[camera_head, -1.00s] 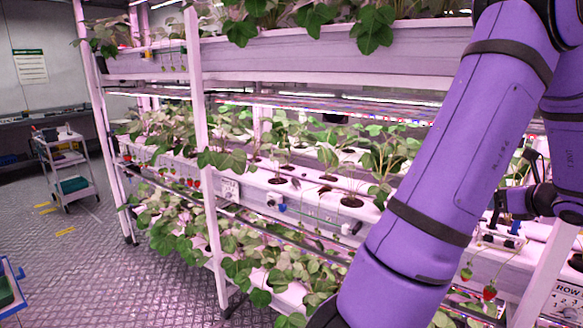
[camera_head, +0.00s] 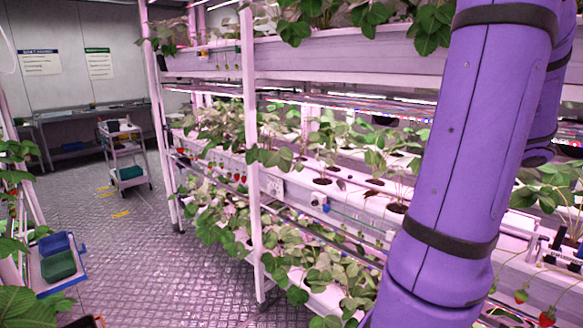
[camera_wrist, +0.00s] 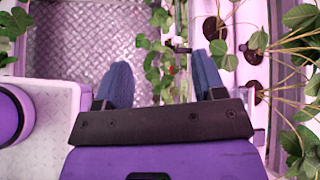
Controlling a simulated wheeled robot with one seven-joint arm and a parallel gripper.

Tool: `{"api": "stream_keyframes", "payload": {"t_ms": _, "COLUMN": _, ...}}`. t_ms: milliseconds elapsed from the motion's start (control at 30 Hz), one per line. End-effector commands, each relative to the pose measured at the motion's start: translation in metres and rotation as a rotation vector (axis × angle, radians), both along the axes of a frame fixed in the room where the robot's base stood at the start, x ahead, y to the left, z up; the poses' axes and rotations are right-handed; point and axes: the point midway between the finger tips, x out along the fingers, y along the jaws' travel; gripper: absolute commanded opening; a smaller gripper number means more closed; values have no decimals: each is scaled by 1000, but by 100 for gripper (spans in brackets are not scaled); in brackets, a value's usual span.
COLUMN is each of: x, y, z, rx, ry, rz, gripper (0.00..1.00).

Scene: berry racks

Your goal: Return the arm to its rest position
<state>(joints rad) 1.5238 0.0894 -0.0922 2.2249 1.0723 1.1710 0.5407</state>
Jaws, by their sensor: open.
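My gripper (camera_wrist: 163,84) shows in the wrist view with its two blue fingers spread apart and nothing between them. It hangs over the gap between the metal plate floor and the berry rack. Strawberry leaves and a small red berry (camera_wrist: 172,70) lie below and beyond the fingers; I cannot tell the distance. In the head view my purple arm covers the right part of the picture, in front of the berry rack (camera_head: 251,150). My gripper is not visible in the head view.
Strawberry plants and hanging berries (camera_head: 546,316) stick out from the rack. A grey cart (camera_head: 124,155) stands at the back left. A trolley with blue and green bins (camera_head: 58,265) is at the lower left. The aisle floor (camera_head: 135,235) between is clear.

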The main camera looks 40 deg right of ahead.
Motion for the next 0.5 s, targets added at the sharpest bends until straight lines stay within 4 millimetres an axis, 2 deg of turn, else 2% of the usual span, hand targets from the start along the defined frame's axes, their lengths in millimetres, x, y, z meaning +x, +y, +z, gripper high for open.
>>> {"api": "stream_keyframes", "payload": {"t_ms": 33, "x": 20, "y": 16, "z": 6, "rx": -36, "ry": 25, "rz": 80, "gripper": 64}}
{"api": "stream_keyframes", "payload": {"t_ms": 200, "x": 68, "y": 71, "z": 17, "rx": -157, "ry": 106, "rz": 339, "gripper": 64}}
{"api": "stream_keyframes", "payload": {"t_ms": 400, "x": 107, "y": 138, "z": 27, "rx": -319, "ry": 182, "rz": 639, "gripper": 64}}
{"api": "stream_keyframes", "payload": {"t_ms": 500, "x": 120, "y": 172, "z": 31, "rx": -409, "ry": 212, "rz": 786, "gripper": 64}}
